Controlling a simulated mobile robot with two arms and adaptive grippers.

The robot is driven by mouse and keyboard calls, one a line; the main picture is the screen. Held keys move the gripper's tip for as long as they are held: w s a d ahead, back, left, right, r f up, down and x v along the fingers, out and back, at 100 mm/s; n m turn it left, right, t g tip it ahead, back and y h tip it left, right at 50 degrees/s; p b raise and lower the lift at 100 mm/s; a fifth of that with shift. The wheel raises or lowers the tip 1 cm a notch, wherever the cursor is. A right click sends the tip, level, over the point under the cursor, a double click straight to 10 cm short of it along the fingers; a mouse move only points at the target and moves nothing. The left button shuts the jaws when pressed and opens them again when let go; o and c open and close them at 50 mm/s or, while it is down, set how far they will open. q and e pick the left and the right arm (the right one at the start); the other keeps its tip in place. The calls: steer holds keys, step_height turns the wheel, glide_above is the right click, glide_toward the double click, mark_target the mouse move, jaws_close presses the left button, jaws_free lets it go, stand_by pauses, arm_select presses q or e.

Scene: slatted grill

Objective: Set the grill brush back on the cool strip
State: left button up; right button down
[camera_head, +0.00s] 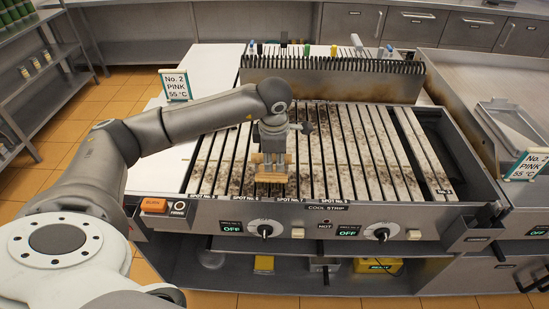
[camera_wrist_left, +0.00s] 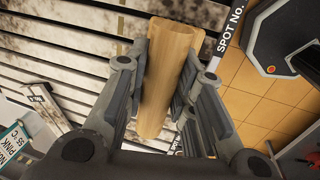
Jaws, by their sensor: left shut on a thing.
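My left gripper (camera_head: 271,157) is over the front part of the slatted grill (camera_head: 330,150), left of its middle. It is shut on a light wooden piece, the grill brush (camera_head: 270,178), which also shows between the fingers in the left wrist view (camera_wrist_left: 168,75). The brush's bristles are not visible, and I cannot tell whether it touches the slats. The cool strip is marked by a label (camera_head: 327,207) on the grill's front edge, right of the brush. My right gripper is not in view.
Several upright dark plates with coloured handles (camera_head: 330,68) stand along the grill's back. Control knobs (camera_head: 382,234) line the front panel. A second worktop with a metal tray (camera_head: 513,125) is at the right. A sign (camera_head: 175,85) stands at the back left.

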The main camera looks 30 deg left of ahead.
arm_select(q)
steer(key=shift+f, duration=0.25)
steer(key=o, duration=1)
steer(key=r, duration=0.4)
steer(key=s+d+r, duration=0.1)
steer(key=r, duration=0.3)
steer(key=s+r, duration=0.1)
steer(key=r, duration=0.3)
steer(key=shift+d, duration=0.15)
